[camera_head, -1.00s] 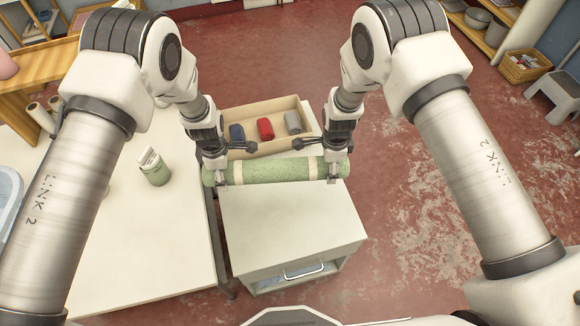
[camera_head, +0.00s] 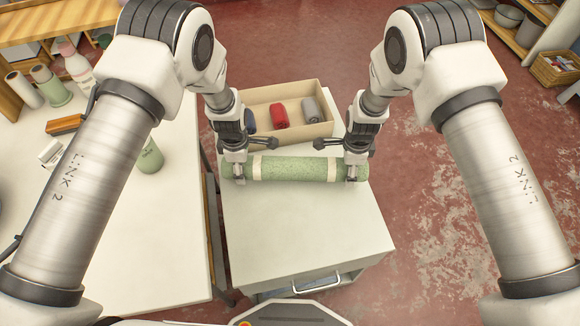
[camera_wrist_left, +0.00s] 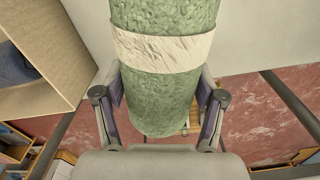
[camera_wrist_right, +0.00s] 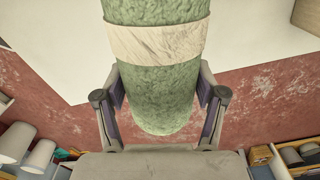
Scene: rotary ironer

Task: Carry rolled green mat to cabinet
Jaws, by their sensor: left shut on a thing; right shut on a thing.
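The rolled green mat (camera_head: 297,168) has two cream bands and lies level across the head view, over the far part of the white cabinet (camera_head: 305,230). Whether it touches the cabinet top, I cannot tell. My left gripper (camera_head: 236,172) is shut on the mat's left end, outside the left band. My right gripper (camera_head: 352,172) is shut on its right end, outside the right band. The mat (camera_wrist_left: 165,95) fills the space between the fingers in the left wrist view, and the mat (camera_wrist_right: 160,85) does so in the right wrist view.
An open box (camera_head: 322,128) with a red roll (camera_head: 279,114), a grey roll (camera_head: 311,109) and a partly hidden blue roll stands behind the mat. A white table (camera_head: 160,240) with a green bottle (camera_head: 150,157) is at left. The cabinet's front top is clear; red floor lies right.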

